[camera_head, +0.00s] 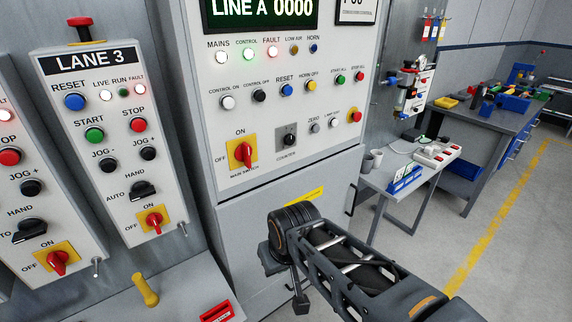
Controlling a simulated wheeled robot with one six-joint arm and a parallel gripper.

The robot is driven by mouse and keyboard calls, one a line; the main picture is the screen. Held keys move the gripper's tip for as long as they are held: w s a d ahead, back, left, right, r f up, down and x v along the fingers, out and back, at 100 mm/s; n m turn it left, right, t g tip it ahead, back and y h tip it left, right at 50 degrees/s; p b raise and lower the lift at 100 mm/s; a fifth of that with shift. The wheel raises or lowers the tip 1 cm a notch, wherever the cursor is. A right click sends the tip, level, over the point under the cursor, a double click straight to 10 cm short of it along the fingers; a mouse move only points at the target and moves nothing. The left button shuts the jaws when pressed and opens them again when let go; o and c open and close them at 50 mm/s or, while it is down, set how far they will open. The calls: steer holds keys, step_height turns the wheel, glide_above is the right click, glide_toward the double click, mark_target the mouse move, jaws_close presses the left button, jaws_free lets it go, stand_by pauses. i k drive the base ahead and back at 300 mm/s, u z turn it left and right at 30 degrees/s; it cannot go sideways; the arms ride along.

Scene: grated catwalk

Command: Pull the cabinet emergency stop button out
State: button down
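The cabinet (335,155) is a light grey panel under a green "LINE A 0000" display.
A red yellow-ringed mushroom button (82,23) tops the LANE 3 box (107,150) at left. A yellow main switch (242,150) is on the cabinet. A small table (395,187) with cups and a power strip stands at right. Floor beyond is clear.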

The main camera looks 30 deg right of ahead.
mark_target(356, 116)
steer(key=z, duration=0.3)
steer(key=k, duration=0.25)
steer(key=z, duration=0.85)
steer(key=i, duration=0.3)
steer(key=u, duration=0.35)
steer(key=k, duration=0.5)
steer(key=z, duration=1.05)
steer(key=i, duration=0.7)
steer(key=u, duration=0.35)
